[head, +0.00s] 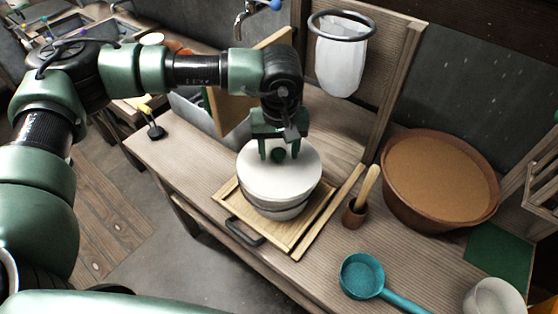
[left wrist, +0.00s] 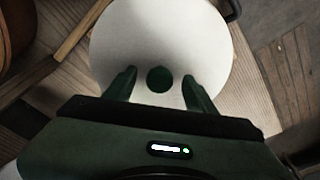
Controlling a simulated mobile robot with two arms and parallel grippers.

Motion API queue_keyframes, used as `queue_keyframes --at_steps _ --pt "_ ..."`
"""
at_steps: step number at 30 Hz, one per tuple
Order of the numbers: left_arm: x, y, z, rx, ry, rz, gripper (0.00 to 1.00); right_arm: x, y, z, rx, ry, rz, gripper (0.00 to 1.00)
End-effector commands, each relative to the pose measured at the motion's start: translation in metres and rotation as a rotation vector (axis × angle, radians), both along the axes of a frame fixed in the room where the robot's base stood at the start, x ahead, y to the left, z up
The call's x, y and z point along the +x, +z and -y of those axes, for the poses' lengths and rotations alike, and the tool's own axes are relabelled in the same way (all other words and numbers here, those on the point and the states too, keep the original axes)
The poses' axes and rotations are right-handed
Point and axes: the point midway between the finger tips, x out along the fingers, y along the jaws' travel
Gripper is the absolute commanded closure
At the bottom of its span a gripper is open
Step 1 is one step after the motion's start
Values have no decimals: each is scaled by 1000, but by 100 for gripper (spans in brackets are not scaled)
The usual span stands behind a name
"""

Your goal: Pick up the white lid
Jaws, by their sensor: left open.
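The white lid (head: 262,178) is round, with a small dark green knob (head: 278,155). It sits on a pale pot (head: 283,212) on a wooden tray (head: 303,236) on the workbench. My left gripper (head: 279,152) points down over the lid, with its open fingers on either side of the knob. In the left wrist view the lid (left wrist: 160,35) fills the upper middle, and the knob (left wrist: 159,79) lies between the two fingertips, with a gap on each side. I cannot tell whether the fingertips touch the lid. My right gripper is not in view.
A white cloth bag hangs from a ring (head: 341,60) behind the lid. To the right stand a small wooden cup (head: 354,215) with a pestle-like stick, a large brown tub (head: 437,180) and a teal ladle (head: 362,275). A board (head: 232,105) leans behind my left wrist.

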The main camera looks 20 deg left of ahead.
Motion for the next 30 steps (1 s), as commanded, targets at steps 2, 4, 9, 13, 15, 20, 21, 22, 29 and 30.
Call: queue_keyframes --at_steps 2,4,9,13,15,20,21,22,29,30 --pt "0 0 0 0 0 0 50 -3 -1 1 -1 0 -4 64" --pt "0 0 0 0 0 0 70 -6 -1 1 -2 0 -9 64" --pt "0 0 0 0 0 0 100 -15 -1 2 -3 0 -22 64" --pt "0 1 0 0 0 0 100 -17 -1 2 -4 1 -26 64" --pt "0 1 0 0 0 0 100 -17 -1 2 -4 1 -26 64" --pt "0 2 0 0 0 1 100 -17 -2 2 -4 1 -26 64" --pt "0 4 0 0 0 1 100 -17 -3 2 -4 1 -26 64" --pt "0 5 0 0 1 1 100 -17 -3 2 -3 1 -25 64" --pt "1 35 0 -2 -1 6 100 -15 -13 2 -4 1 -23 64" --pt "1 43 1 -2 -1 6 100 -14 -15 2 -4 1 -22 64"
